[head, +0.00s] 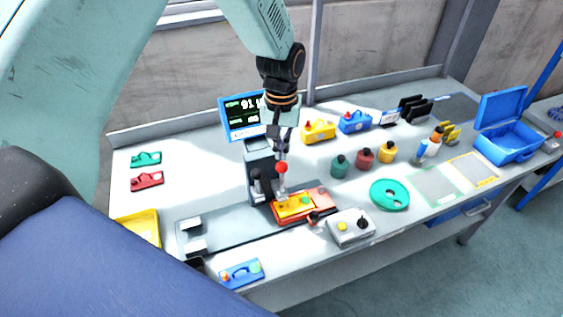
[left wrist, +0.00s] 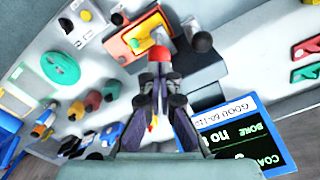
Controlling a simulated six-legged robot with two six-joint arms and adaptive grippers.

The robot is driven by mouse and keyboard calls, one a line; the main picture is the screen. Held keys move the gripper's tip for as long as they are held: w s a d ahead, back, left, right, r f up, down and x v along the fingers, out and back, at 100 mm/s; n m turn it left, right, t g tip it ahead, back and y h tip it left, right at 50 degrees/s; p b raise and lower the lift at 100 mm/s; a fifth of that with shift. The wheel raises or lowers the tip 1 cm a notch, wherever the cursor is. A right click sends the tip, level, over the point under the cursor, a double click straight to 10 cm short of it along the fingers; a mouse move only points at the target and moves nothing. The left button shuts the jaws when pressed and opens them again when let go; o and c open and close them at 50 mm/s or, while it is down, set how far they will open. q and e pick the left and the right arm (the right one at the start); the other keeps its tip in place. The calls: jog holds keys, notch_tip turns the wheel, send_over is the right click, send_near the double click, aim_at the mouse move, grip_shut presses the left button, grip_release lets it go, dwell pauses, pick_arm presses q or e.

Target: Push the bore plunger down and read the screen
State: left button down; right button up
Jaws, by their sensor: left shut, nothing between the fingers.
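The bore plunger's red ball knob (head: 282,167) stands above a yellow part in a red-orange holder (head: 318,206) on the gauge stand (head: 259,172). My left gripper (head: 284,152) is shut and empty, pointing down just above the red knob. In the left wrist view my fingertips (left wrist: 160,76) overlap the near side of the red knob (left wrist: 163,57); I cannot tell if they touch. A black knob (left wrist: 201,40) stands beside it. In the left wrist view the screen (left wrist: 238,128) is upside down, with "BORE" legible.
A grey control box (head: 351,228) stands in front to the right. A yellow tray (head: 139,226) and a blue part (head: 241,273) lie left and front. An open blue case (head: 508,140) stands far right.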

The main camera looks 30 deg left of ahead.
aim_at(282, 163)
pick_arm(q)
jog(key=shift+d, duration=0.15)
dwell(0.3)
jog(key=shift+f, duration=0.4)
jog(key=shift+f+b, duration=0.65)
jog(key=shift+f, duration=0.3)
jog(key=shift+s+f+b, duration=0.1)
jog(key=shift+f+b, duration=0.5)
jog(key=shift+f, duration=0.8)
jog(key=shift+r, duration=0.1)
notch_tip(282, 163, up, 6)
jog(key=p, duration=0.5)
